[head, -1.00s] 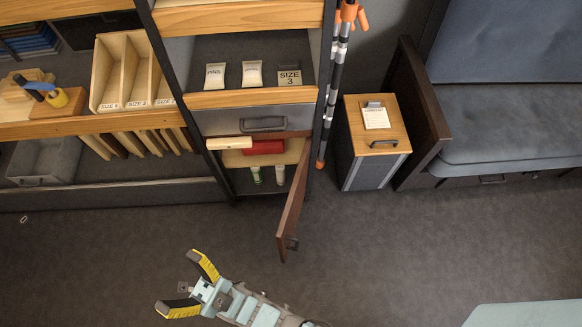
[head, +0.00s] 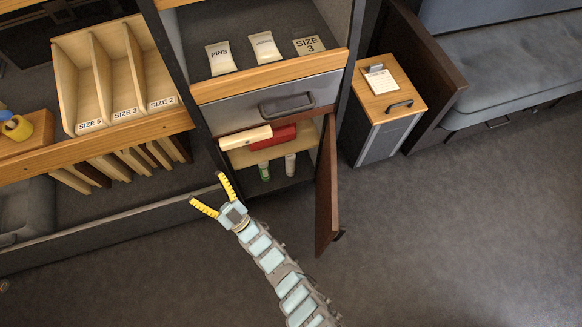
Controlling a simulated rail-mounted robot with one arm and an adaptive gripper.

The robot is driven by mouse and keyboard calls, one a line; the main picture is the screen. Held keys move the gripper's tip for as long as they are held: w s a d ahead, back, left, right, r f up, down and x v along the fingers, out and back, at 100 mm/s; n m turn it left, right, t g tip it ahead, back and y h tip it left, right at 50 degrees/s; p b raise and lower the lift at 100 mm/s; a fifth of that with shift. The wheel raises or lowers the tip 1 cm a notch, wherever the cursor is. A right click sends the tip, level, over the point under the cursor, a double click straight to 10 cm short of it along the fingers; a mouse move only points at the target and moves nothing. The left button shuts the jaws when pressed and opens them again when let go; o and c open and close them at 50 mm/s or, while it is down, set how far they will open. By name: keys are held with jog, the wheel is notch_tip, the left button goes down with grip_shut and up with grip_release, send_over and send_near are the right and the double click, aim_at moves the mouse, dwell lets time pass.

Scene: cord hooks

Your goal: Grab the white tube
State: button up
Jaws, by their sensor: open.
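A small white tube (head: 290,165) stands upright on the dark floor of the open lower cabinet. A similar tube with green on it (head: 264,171) stands to its left. A cream roll (head: 246,138) and a red roll (head: 273,137) lie on the wooden shelf above them. My gripper (head: 206,187) is open and empty. In the picture it is left of the cabinet opening, apart from both tubes, with its yellow fingers pointing up and left.
The cabinet door (head: 327,190) hangs open on the right of the opening. A closed grey drawer (head: 262,106) is above. White packets (head: 220,58) stand on the upper shelf. A wood-topped cabinet (head: 388,98) stands to the right. The floor in front is clear.

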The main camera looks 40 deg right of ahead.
jog(key=w+d+f+g+h+b, duration=0.1)
jog(key=d+f+b, duration=0.1)
jog(key=f, duration=0.3)
jog(key=w+d+f+m+g+b, duration=0.1)
jog(key=w+d+f, duration=0.1)
jog(key=f, duration=0.3)
jog(key=w+d+f+g+h+b, duration=0.1)
jog(key=d+f+b, duration=0.1)
jog(key=d+f, duration=0.15)
jog(key=m+g+h+b, duration=0.8)
jog(key=g+h+b, duration=0.15)
jog(key=b, duration=0.75)
send_near(291, 167)
jog(key=shift+g+y, duration=0.25)
jog(key=shift+g, duration=0.1)
jog(key=b+x, duration=0.6)
jog(key=shift+w, duration=0.2)
jog(key=shift+w+d+r+b, duration=0.1)
jog(key=shift+w+d+b, duration=0.2)
jog(key=shift+w+b, duration=0.3)
jog(key=shift+w+d+f+b, duration=0.35)
jog(key=shift+d+f+b, duration=0.1)
jog(key=shift+b, duration=0.45)
jog(key=b+x, duration=0.3)
jog(key=shift+s+f, duration=0.1)
jog(key=shift+s, duration=0.05)
jog(key=shift+w+d+b, duration=0.3)
jog(key=shift+w+b, duration=0.1)
jog(key=shift+w, duration=0.05)
